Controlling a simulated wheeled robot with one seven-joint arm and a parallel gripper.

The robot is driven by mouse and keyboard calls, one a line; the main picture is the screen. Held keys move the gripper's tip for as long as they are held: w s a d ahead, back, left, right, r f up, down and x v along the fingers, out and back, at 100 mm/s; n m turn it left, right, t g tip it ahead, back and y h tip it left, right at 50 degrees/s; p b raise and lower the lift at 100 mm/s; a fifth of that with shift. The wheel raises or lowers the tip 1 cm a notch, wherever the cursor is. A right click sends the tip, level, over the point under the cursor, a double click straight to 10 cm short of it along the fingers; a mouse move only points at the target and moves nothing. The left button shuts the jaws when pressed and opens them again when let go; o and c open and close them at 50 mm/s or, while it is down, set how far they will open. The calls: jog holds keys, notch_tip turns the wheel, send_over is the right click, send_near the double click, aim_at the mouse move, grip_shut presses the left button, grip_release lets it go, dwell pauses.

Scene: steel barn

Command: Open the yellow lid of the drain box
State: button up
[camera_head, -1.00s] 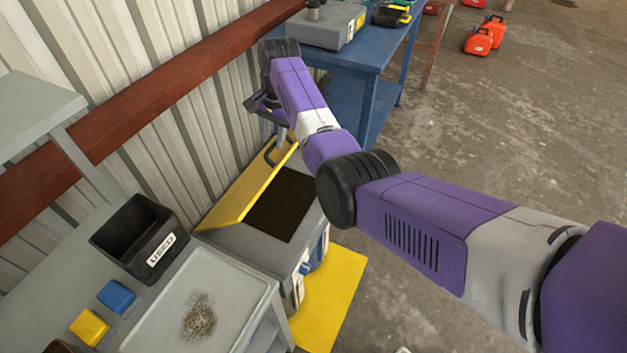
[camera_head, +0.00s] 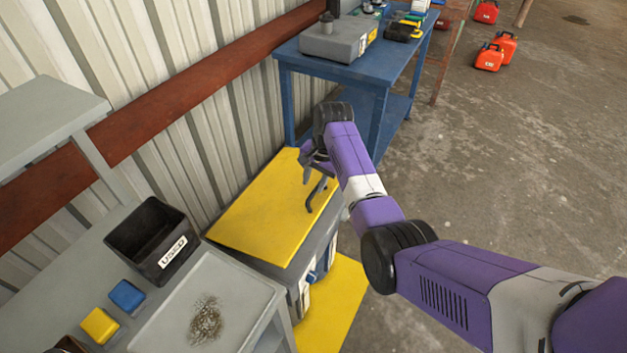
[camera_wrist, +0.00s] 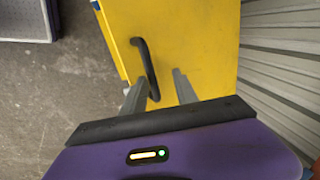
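The drain box (camera_head: 322,240) is a grey box with a yellow lid (camera_head: 270,205) that lies down over its top. The lid looks flat or nearly so, and the inside of the box is hidden. A dark handle (camera_head: 317,196) stands on the lid near its right edge. My gripper (camera_head: 309,172) is at the handle. In the wrist view the lid (camera_wrist: 195,35) fills the middle, and the handle (camera_wrist: 143,55) runs between the two spread fingers of my gripper (camera_wrist: 161,74). The left finger is close to the handle, with a gap on the right.
A grey bench with a tray (camera_head: 250,290), a black bin (camera_head: 150,235) marked USED and blue and yellow blocks stands at front left. A blue table (camera_head: 375,70) is behind the box. A corrugated wall (camera_head: 150,80) runs along the left. Concrete floor (camera_head: 500,170) is open on the right.

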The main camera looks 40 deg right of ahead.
dwell(0.3)
notch_tip(320, 180, up, 9)
jog(key=p, duration=0.6)
jog(key=shift+w+a, duration=0.15)
jog(key=shift+w, duration=0.3)
dwell(0.8)
